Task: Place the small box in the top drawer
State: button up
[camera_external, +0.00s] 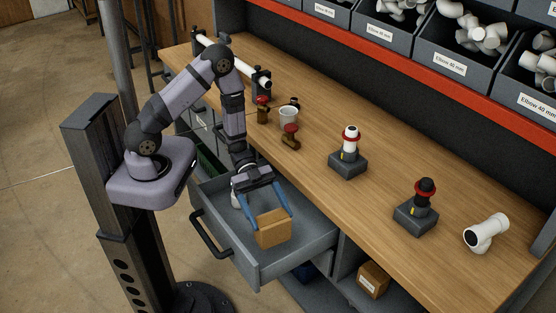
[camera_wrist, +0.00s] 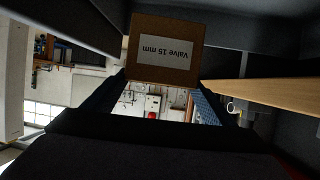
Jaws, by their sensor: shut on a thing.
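The small brown cardboard box (camera_external: 272,229) is held between the blue fingers of my gripper (camera_external: 268,202). In the external view it appears over or within the open top drawer (camera_external: 250,258); I cannot tell whether it touches the drawer floor. In the wrist view the box (camera_wrist: 166,48) fills the space between the fingers (camera_wrist: 166,88), and its label reads "Valve 15 mm", shown upside down. The grey drawer is pulled out below the wooden workbench. A whitish object (camera_external: 236,192) lies in the drawer behind the gripper, partly hidden by it.
Another brown box (camera_external: 372,279) stands on a shelf below the bench, right of the drawer. On the bench (camera_external: 330,205) are red-handled valves (camera_external: 290,136), a white cup (camera_external: 288,117), fittings on dark stands (camera_external: 348,162) and a white elbow pipe (camera_external: 485,232). The drawer's handle (camera_external: 208,237) sticks out in front.

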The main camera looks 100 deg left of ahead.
jog(key=shift+r+p, duration=0.2)
jog(key=shift+p, duration=0.15)
jog(key=shift+a+r+n+t+y+p, duration=0.35)
jog(key=shift+n+t+p, duration=0.2)
jog(key=shift+p, duration=0.55)
jog(key=p, duration=0.1)
jog(key=a+n+t+y+p, duration=0.1)
jog(key=p, duration=0.1)
jog(key=shift+a+r, duration=0.2)
jog(key=shift+r, duration=0.05)
jog(key=n+y+p, duration=0.1)
jog(key=a+n+t+p, duration=0.1)
jog(key=p, duration=0.1)
jog(key=shift+s+a+f+y, duration=0.1)
jog(key=shift+s+a+y, duration=0.2)
jog(key=shift+y, duration=0.05)
jog(key=s+a+n+y+p, duration=0.1)
jog(key=a+f+n+t+y+p, duration=0.1)
jog(key=p, duration=0.1)
jog(key=shift+s+f, duration=0.2)
jog(key=shift+s, duration=0.15)
jog(key=shift+f, duration=0.15)
notch_tip(320, 180, down, 6)
jog(key=b, duration=0.5)
jog(key=shift+f, duration=0.25)
jog(key=shift+f+b, duration=0.65)
jog(key=shift+b, duration=0.1)
